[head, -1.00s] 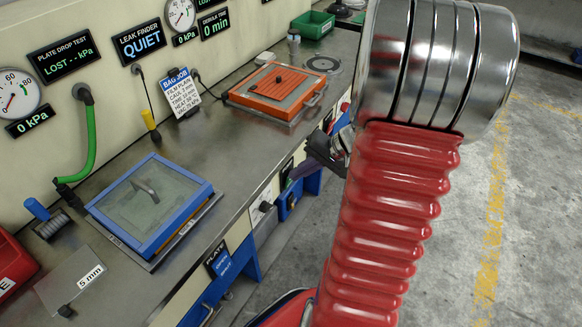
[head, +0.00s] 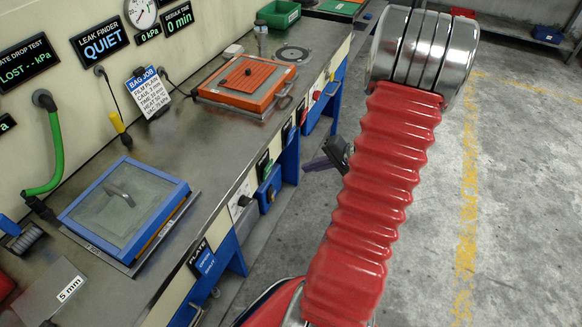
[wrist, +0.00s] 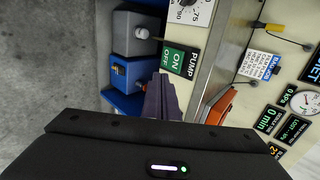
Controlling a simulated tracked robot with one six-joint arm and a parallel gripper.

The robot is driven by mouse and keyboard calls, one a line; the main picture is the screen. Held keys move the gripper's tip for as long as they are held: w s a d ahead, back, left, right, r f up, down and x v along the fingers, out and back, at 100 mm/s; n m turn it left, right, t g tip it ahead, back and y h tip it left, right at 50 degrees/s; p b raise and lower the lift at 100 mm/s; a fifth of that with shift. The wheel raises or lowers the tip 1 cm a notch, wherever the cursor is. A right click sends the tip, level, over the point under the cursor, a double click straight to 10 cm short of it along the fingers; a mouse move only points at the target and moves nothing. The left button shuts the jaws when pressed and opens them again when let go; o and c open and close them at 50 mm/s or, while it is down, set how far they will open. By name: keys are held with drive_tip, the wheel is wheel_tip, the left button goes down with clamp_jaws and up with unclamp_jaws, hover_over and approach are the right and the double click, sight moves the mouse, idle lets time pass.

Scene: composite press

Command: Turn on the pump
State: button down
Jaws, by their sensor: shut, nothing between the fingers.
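The green and black PUMP sign with ON and OFF (wrist: 180,62) is on the bench front in the wrist view. Left of it in that view are a grey-blue box with a pale knob (wrist: 141,33) and another box with a small knob (wrist: 118,70). I cannot tell which position the switch is in. In the head view a small green sign (head: 263,163) sits above a blue box (head: 268,188). My gripper (head: 306,165) is shut and empty, out over the floor, apart from the bench front. Its purple fingers also show in the wrist view (wrist: 160,82).
The steel bench (head: 165,150) runs along the left with a blue-framed plate (head: 125,205) and an orange press plate (head: 245,82) on it. A white dial plate (wrist: 192,10) is next to the sign. Open concrete floor (head: 425,210) lies to the right.

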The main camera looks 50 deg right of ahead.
approach(269, 170)
wheel_tip(269, 170, down, 4)
drive_tip(key=shift+w+a+r, duration=0.1)
drive_tip(key=shift+w+a, duration=0.1)
drive_tip(key=shift+w, duration=0.4)
drive_tip(key=shift+w+a+r, duration=0.1)
drive_tip(key=shift+w+a, duration=0.1)
drive_tip(key=shift+w, duration=0.35)
drive_tip(key=shift+w+a+r, duration=0.1)
drive_tip(key=shift+w+a, duration=0.15)
drive_tip(key=shift+w, duration=0.35)
